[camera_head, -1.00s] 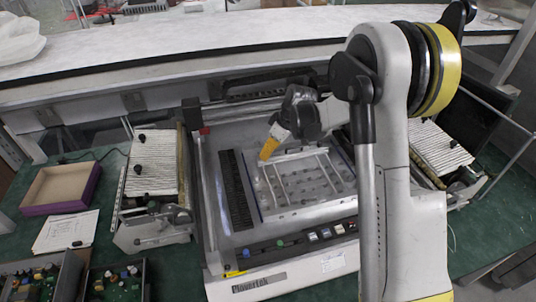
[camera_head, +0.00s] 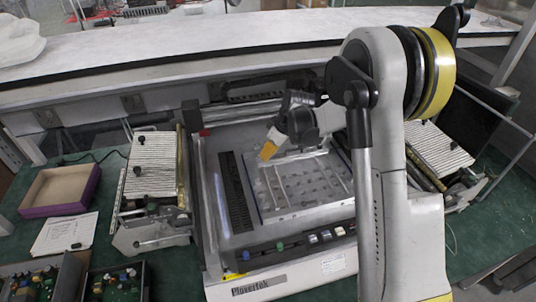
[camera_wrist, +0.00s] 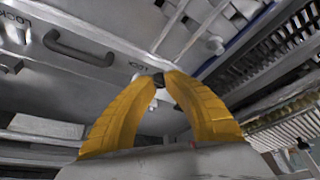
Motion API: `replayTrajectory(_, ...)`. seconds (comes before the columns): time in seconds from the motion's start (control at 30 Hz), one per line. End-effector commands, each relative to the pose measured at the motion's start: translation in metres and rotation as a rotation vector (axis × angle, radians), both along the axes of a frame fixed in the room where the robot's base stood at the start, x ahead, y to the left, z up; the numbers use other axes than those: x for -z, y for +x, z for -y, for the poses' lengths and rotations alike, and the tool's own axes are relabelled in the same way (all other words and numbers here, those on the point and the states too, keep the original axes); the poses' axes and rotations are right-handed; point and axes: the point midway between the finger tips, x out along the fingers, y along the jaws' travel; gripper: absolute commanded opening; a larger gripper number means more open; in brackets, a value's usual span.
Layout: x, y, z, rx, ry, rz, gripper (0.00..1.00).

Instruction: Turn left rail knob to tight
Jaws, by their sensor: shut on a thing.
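My gripper (camera_head: 267,152) is over the bed of the Plovertek machine (camera_head: 258,287), near the upper end of the left pale rail (camera_head: 280,185). In the wrist view its yellow fingers (camera_wrist: 160,79) come together at the tips on a small dark knob (camera_wrist: 158,82). Most of the knob is hidden between the tips, and its turn position cannot be told. Printed lettering shows on the metal beside it.
A dark slotted strip (camera_head: 235,190) lies left of the rails. Feeder units with ribbed tops (camera_head: 152,165) flank the machine. A purple-edged box (camera_head: 60,208) and a paper sheet (camera_head: 65,232) lie at left. Coloured buttons (camera_head: 280,246) line the front.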

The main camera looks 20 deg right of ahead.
Motion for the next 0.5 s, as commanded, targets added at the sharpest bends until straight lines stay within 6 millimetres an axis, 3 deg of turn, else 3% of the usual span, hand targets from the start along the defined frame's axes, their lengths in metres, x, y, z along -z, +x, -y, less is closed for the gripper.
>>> replayTrajectory(0.5, 0.0012, -0.0013, -0.0023, 0.405, -0.001, 0.000, 0.00)
